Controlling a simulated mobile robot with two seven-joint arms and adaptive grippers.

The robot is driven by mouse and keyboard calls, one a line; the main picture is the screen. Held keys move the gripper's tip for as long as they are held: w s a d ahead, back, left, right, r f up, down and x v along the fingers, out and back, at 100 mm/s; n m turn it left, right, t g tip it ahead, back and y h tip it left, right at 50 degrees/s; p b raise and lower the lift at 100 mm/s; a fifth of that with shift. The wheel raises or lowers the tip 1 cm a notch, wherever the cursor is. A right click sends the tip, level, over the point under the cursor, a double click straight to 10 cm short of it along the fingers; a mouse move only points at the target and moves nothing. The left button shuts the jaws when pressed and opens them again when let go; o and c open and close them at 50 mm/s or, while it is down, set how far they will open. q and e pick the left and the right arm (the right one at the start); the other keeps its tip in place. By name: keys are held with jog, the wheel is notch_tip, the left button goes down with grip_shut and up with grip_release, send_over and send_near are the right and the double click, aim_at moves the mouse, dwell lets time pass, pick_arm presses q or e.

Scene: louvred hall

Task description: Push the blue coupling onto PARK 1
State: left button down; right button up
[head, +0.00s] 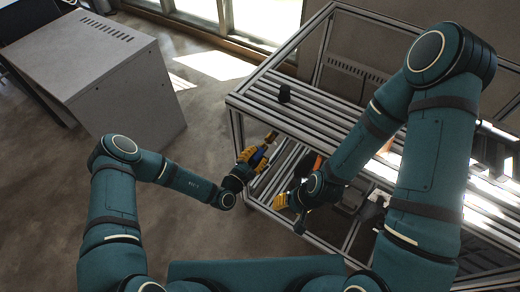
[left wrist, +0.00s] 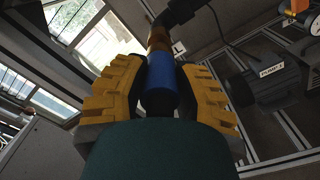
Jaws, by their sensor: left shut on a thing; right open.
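The blue coupling (left wrist: 160,90) is a short blue cylinder between the yellow fingers of my left gripper (left wrist: 160,95) in the left wrist view. My left gripper (head: 254,157) is shut on it at the front left corner of the frame bench in the head view, where a bit of the blue coupling (head: 258,156) shows. A copper-brown pipe end (left wrist: 158,40) continues from the coupling's far end. My right gripper (head: 285,200) has yellow fingers and is open, lower and to the right, by the bench front. I cannot read a PARK 1 mark in either view.
A dark pump with a white label (left wrist: 272,70) is right of the coupling. A grey cabinet (head: 120,75) stands at the back left. Open floor lies between cabinet and bench.

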aim_at(252, 160)
pick_arm(q)
jog(key=p+v, duration=0.1)
jog(key=v, duration=0.1)
jog(key=p+v, duration=0.1)
jog(key=v, duration=0.1)
jog(key=shift+d+r, duration=0.1)
jog(key=shift+r, duration=0.1)
jog(key=shift+s+a+f, duration=0.1)
jog(key=shift+s+a, duration=0.2)
jog(key=shift+s, duration=0.1)
jog(key=shift+a, duration=0.1)
